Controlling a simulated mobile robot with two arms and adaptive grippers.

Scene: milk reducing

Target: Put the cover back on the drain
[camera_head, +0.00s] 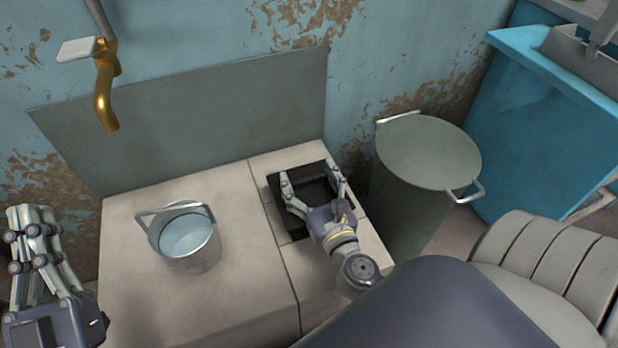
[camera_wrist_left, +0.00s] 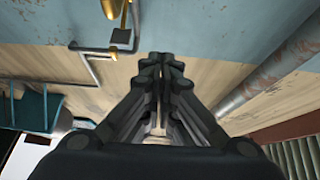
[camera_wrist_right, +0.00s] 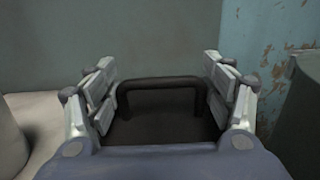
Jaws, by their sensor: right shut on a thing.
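The drain cover (camera_head: 274,187) is a black square piece set over the drain area at the right of the pale stone counter. In the right wrist view its black bar handle (camera_wrist_right: 160,82) stands up between the fingers. My right gripper (camera_head: 311,178) is shut on the cover, with one finger at each end of the handle. The drain opening is hidden, and I cannot tell whether the cover is fully seated. My left gripper (camera_head: 32,216) is shut and empty, off the counter's left side. It also shows in the left wrist view (camera_wrist_left: 161,62).
A metal bucket (camera_head: 196,262) of pale liquid stands mid-counter on the pale stone (camera_head: 130,290). A brass tap (camera_head: 106,90) hangs from the wall at upper left. A tall grey lidded can (camera_head: 425,150) stands close right of the counter, before a blue cabinet (camera_head: 560,110).

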